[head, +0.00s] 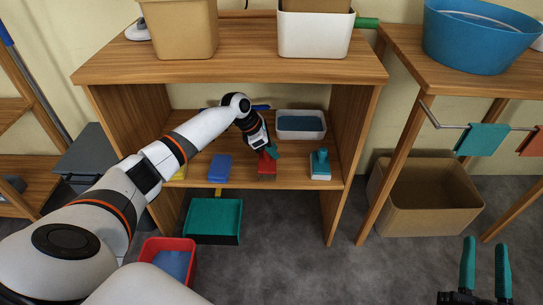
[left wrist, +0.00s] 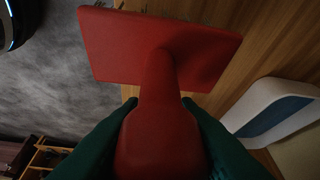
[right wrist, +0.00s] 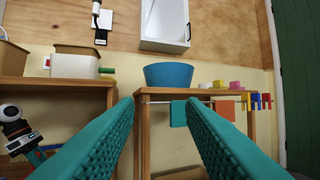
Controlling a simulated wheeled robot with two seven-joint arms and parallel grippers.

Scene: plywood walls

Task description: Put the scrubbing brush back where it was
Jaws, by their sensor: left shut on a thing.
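A red scrubbing brush (head: 266,168) with a flat block and upright handle is at the front of the middle shelf board (head: 300,180). My left gripper (head: 268,152) is inside the shelf, shut on the brush's handle. In the left wrist view the red brush (left wrist: 160,60) fills the middle, with the green fingers (left wrist: 160,110) on both sides of its handle. Whether the brush touches the board is hard to tell. My right gripper (head: 486,262) is open and empty at the lower right; its fingers (right wrist: 160,110) are wide apart in the right wrist view.
The shelf top is close above my left arm. A teal dustpan (head: 213,222) and red bin (head: 169,258) stand below.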

